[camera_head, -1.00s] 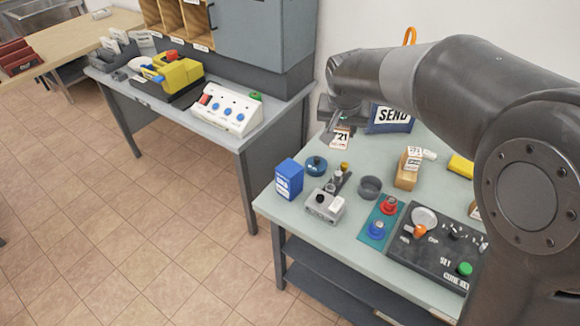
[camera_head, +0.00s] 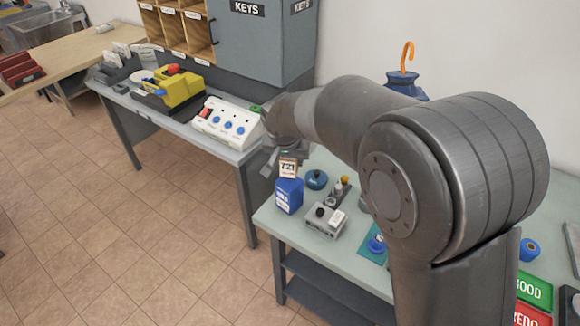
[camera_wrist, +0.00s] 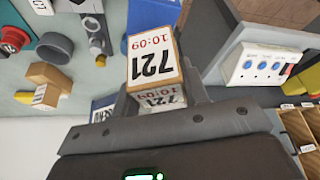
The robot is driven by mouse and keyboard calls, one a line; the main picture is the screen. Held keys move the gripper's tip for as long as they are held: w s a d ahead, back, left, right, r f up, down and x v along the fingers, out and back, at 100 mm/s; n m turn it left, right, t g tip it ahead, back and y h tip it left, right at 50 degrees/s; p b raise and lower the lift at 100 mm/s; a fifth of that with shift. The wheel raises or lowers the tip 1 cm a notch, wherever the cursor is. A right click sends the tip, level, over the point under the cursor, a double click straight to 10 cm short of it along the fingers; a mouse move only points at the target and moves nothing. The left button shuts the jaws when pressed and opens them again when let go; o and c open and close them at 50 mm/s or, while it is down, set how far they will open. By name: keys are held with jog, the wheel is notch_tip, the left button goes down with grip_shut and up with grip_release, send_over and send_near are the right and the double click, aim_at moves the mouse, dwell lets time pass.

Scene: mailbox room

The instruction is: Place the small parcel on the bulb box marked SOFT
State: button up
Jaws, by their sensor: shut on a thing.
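The small parcel (camera_head: 288,169) is a tan block with a white label reading 721. In the wrist view the parcel (camera_wrist: 152,66) also shows "10:09". My gripper (camera_wrist: 158,97) is shut on it, one finger at each side. In the head view my gripper (camera_head: 272,158) holds the parcel just above or behind the blue box (camera_head: 289,196) at the table's left corner; contact cannot be told. This box is likely the bulb box; its white lettering is too small to read. Part of a blue box (camera_wrist: 150,16) shows beyond the parcel in the wrist view.
A teal round object (camera_head: 316,180) and a grey device (camera_head: 325,220) stand close right of the blue box. A second tan block (camera_wrist: 48,82) lies on the table. A white panel with blue knobs (camera_head: 227,122) is on the left bench. My arm covers much of the table.

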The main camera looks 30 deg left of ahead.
aim_at(290, 168)
jog(key=shift+f, duration=1.6)
jog(key=shift+f, duration=0.15)
jog(key=o, duration=1)
jog(key=v, duration=1.2)
